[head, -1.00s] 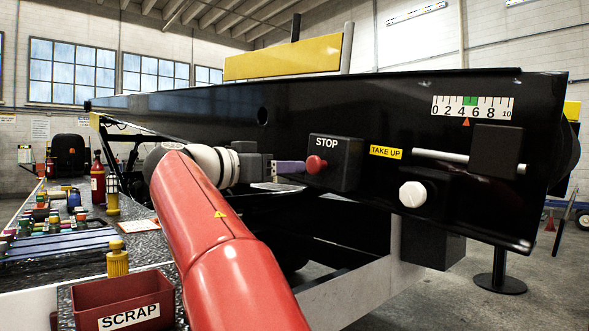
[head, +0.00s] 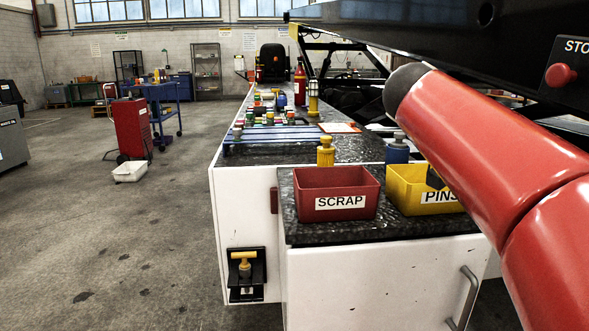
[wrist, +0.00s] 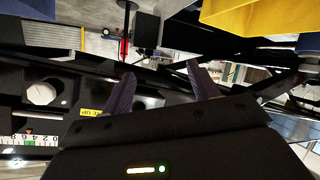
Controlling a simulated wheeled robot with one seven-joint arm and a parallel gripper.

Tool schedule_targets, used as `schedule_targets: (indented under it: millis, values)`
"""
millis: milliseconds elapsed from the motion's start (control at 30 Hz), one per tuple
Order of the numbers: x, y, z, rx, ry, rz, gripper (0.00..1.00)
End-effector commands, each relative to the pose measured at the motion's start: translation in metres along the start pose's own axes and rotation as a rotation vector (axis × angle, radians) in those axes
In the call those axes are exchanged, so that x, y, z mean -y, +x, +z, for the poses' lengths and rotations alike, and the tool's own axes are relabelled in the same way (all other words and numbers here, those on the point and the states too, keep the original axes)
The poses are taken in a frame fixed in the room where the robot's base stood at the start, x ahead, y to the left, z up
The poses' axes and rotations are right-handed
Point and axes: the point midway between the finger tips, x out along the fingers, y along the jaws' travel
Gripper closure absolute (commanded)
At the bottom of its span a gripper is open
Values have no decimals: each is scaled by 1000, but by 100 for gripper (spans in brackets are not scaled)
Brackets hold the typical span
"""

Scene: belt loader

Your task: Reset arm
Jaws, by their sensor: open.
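My gripper (wrist: 163,82) is open in the wrist view, its two purple fingers apart with nothing between them. In that view the white round knob (wrist: 41,93) and the yellow TAKE UP label (wrist: 92,113) lie to the left of the fingers, and the picture looks upside down. The red STOP button (head: 561,75) sits at the right edge of the head view on the black conveyor side.
A red SCRAP bin (head: 336,211) and a yellow PINS bin (head: 405,203) stand on the bench beside my arm, the PINS bin partly hidden by it. Several bottles and small parts are behind. The floor at left is mostly open, with a red cabinet (head: 132,128) and blue cart (head: 160,97).

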Motion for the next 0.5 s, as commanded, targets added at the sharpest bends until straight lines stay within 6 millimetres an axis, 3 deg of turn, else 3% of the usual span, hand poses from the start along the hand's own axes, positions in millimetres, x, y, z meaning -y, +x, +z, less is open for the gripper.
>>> schedule_targets:
  millis: [100, 300, 400, 500]
  values:
    - [9, -13, 83, 149, -190, -230, 40]
    - [27, -51, 228, 315, -407, -617, 40]
    - [32, -71, 286, 358, -456, -771, 40]
    - [35, -85, 328, 381, -476, -879, 40]
